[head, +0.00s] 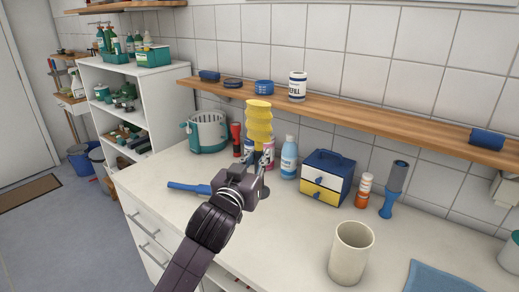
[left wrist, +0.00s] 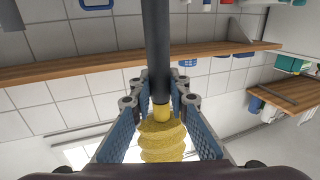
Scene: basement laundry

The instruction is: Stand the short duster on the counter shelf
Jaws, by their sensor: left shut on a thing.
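The short duster (head: 258,124) has a yellow ribbed head, upright in the head view, with a dark handle below. My left gripper (head: 264,176) is shut on it below the head, over the back of the counter. In the left wrist view, which looks upside down, the yellow head (left wrist: 162,140) is between the blue finger pads and the black handle (left wrist: 156,45) runs to the top edge. The wooden counter shelf (head: 350,112) runs along the tiled wall behind; it also shows in the left wrist view (left wrist: 85,67). My right gripper is out of view.
On the shelf are a white refill tub (head: 297,86), blue items and a blue brush (head: 487,138). The shelf's middle-right stretch is bare. On the counter stand a teal basket (head: 208,131), blue bottle (head: 289,157), small drawer box (head: 327,178), orange bottle (head: 363,191) and beige cup (head: 350,252).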

